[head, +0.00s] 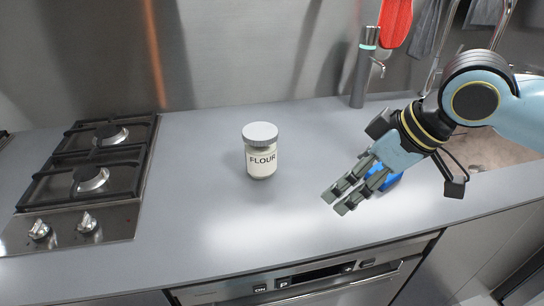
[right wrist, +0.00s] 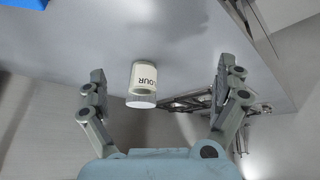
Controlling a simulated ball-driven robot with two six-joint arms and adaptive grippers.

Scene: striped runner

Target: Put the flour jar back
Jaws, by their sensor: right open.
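The flour jar (head: 261,160) is a pale jar with a grey lid and a "FLOUR" label. It stands upright on the grey counter, near the middle of the head view. My right gripper (head: 338,200) is open and empty, to the right of the jar and apart from it. In the right wrist view the jar (right wrist: 145,80) shows beyond and between the two spread fingers (right wrist: 160,85), appearing upside down. My left gripper is in neither view.
A gas hob (head: 92,175) lies to the left on the counter (head: 215,215). A blue object (head: 388,181) is partly hidden behind my right gripper. A grey bottle-like dispenser (head: 362,75) stands at the back, near a sink (head: 490,150). Counter around the jar is clear.

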